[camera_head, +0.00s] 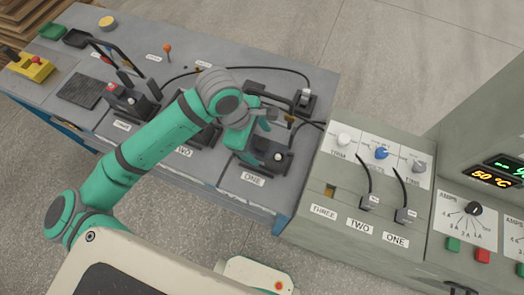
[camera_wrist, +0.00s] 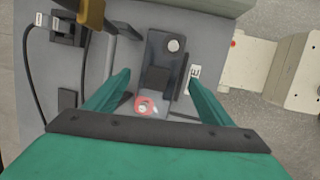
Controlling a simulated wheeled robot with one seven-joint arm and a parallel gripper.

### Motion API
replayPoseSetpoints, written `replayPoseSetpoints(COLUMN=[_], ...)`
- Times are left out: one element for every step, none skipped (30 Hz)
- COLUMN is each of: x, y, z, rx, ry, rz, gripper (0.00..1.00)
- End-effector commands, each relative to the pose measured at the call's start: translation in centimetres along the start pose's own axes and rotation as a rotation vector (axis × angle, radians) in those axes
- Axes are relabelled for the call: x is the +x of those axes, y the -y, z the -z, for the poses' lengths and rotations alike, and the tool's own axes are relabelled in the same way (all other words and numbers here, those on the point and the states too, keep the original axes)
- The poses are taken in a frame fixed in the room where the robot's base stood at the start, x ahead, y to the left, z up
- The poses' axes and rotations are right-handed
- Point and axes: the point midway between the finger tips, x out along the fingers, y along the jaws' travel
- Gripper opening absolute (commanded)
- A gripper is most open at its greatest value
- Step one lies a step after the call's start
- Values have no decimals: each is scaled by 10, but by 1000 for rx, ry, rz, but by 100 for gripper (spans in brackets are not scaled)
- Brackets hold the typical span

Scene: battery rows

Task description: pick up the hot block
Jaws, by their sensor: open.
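My gripper (camera_head: 262,122) is above the station labelled ONE at the right end of the grey bench. In the wrist view my gripper (camera_wrist: 160,75) has its two green fingers apart, with nothing held between them. Below and between them is a dark holder (camera_wrist: 158,48) with a silver knob and a dark square block-like part (camera_wrist: 157,78). A red-rimmed round spot (camera_wrist: 146,107) with a pale centre lies nearer the palm. The holder also shows in the head view (camera_head: 270,160), partly covered by my gripper. I cannot tell which part is the hot block.
A brass-coloured piece (camera_wrist: 91,14) and black cables stand beside the holder. Stations TWO (camera_head: 183,152) and THREE (camera_head: 121,125) lie to the left, partly behind my arm. A control box (camera_head: 350,185) with knobs and cables stands at right; a display (camera_head: 491,179) there reads 50 °C.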

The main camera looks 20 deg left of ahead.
Motion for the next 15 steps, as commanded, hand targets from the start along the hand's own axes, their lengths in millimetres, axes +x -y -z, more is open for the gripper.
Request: replayPoseSetpoints(x=[8,12,18,22,25,28,30,31,33,33,34,34,34,33,33], y=[0,1,0,0,0,0,0,0,0,0,0,0,0,0,0], z=[0,0,0,0,0,0,1,1,1,1,1,1,1,1,1], rx=[-1,-1,-1,-2,-2,-2,-2,-2,-2,-1,-1,-1,-1,-1,-1], ry=[1,1,0,0,1,0,0,-1,-1,-1,-2,-2,-2,-2,-2], rz=[1,2,1,0,1,0,-1,-1,-1,-1,-1,-1,-1,-1,-1], gripper=[75,75,75,75,75,75,75,75,75,75,75,75,75,75,75])
